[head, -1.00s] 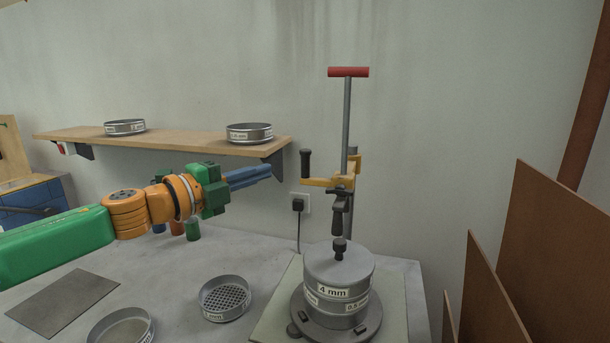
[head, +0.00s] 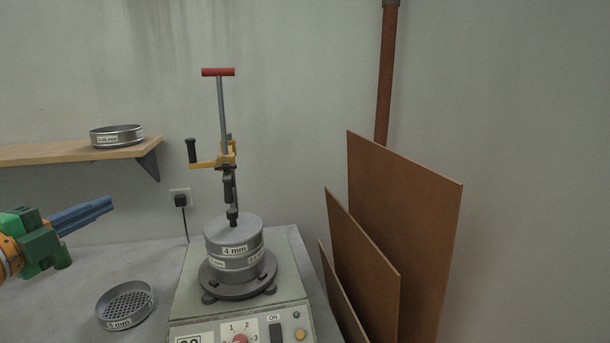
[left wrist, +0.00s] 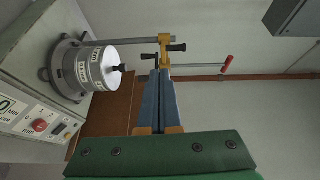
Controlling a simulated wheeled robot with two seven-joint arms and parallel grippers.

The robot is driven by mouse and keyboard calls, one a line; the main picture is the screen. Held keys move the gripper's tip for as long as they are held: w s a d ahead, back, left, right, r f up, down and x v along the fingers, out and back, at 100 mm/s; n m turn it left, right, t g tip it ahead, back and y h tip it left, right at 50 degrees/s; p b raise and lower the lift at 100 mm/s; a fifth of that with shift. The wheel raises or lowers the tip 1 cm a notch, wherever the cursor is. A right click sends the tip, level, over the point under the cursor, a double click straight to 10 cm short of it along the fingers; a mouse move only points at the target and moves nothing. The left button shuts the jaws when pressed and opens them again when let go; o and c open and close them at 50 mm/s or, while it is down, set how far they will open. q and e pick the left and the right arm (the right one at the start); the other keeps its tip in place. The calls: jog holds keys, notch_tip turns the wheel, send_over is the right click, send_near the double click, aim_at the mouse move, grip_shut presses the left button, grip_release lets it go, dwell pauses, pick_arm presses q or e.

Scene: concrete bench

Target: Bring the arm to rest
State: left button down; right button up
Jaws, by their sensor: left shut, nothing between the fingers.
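My left gripper (head: 108,205) comes in from the left edge of the head view, above the bench. Its blue fingers are shut together with nothing between them, and they point right. In the left wrist view the shut fingers (left wrist: 158,82) also show, with the green palm below them. The gripper is apart from the sieve shaker (head: 240,310) and its sieve stack (head: 233,248). My right gripper is in neither view.
A loose sieve (head: 126,305) lies on the bench left of the shaker. The shaker's clamp rod (head: 222,120) stands tall. Brown boards (head: 405,220) lean at the right. A shelf (head: 75,151) holds another sieve (head: 116,136). Open air lies between gripper and shaker.

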pick_arm(q)
jog(key=d+f+n+g, duration=0.2)
jog(key=d+f, duration=0.3)
jog(key=f, duration=0.5)
jog(key=d+f+n+g, duration=0.1)
jog(key=d+f+n, duration=0.25)
jog(key=f, duration=0.55)
jog(key=d+f+n+g, duration=0.2)
jog(key=d+f, duration=0.4)
jog(key=f, duration=0.4)
jog(key=s+d+f+n+g+y, duration=0.1)
jog(key=s+d+f+n+g, duration=0.35)
jog(key=s, duration=0.55)
jog(key=s+d+f+n+g+y, duration=0.1)
jog(key=s+f+n+g, duration=0.35)
jog(key=s+f, duration=0.45)
jog(key=s+f+g, duration=0.1)
jog(key=s+f, duration=0.1)
jog(key=f, duration=0.7)
jog(key=s+f, duration=0.3)
jog(key=f, duration=0.5)
jog(key=s+a+f+g, duration=0.1)
jog(key=s+a+f, duration=0.1)
jog(key=s+f, duration=0.7)
jog(key=shift+s+f, duration=0.35)
jog(key=shift+s, duration=0.85)
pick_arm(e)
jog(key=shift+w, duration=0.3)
